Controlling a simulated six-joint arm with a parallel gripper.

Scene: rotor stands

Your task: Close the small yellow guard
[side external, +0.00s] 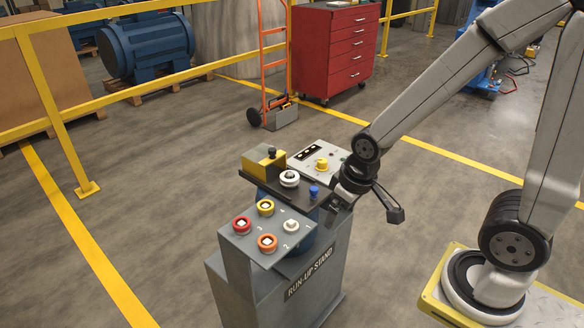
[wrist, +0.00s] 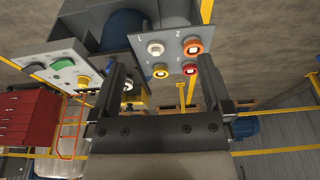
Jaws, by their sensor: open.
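The small yellow guard (side external: 258,164) is a boxy yellow piece with a dark knob on top. It sits at the back left of the dark plate on the stand, beside a white ring-shaped part (side external: 289,179). In the wrist view a bit of yellow, likely the guard (wrist: 141,98), shows between my fingers, mostly hidden. My gripper (side external: 364,212) is open and empty, at the right side of the stand, apart from the guard. In the wrist view its two fingers (wrist: 161,68) are spread wide.
The grey run-up stand (side external: 245,268) carries a sloped panel with several coloured knobs (side external: 267,242). A blue knob (side external: 314,191) stands near my gripper. Behind is a control box with a yellow knob (side external: 322,164). A red tool cabinet (side external: 333,50) and yellow railing are farther back.

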